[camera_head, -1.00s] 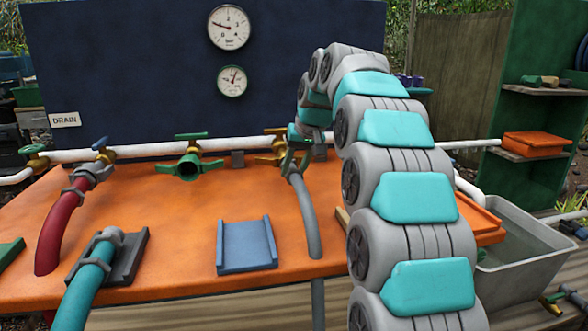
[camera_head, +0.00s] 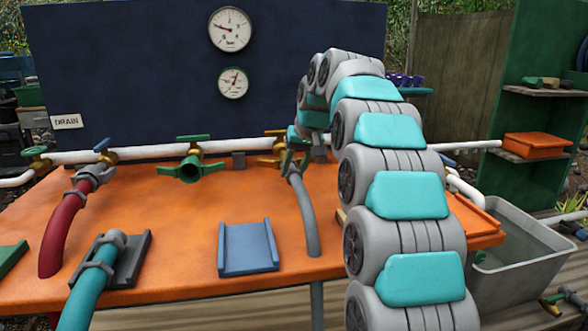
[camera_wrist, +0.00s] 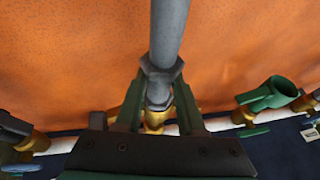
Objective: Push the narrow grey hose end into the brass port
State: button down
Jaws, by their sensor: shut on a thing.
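The narrow grey hose (camera_head: 308,215) rises from the front of the orange bench to my gripper (camera_head: 292,158). In the wrist view my gripper (camera_wrist: 157,112) is shut on the grey hose (camera_wrist: 169,30) around its end, just past a grey collar (camera_wrist: 160,68). The brass port (camera_wrist: 154,121) shows directly beyond the hose tip, in line with it. In the head view the brass port (camera_head: 272,161) is partly hidden by my gripper and the hose. I cannot tell whether the tip is inside the port or only against it.
A green port (camera_head: 190,168) stands left of the brass one. A red hose (camera_head: 62,225) is on another port at the far left. A teal hose (camera_head: 85,298) lies in a dark cradle, and a blue cradle (camera_head: 248,248) is empty. A grey tub (camera_head: 520,258) stands right.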

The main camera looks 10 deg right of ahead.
dwell(0.8)
jog(key=shift+c, duration=2.2)
grip_release()
jog(key=v, duration=0.8)
jog(key=shift+f, duration=0.1)
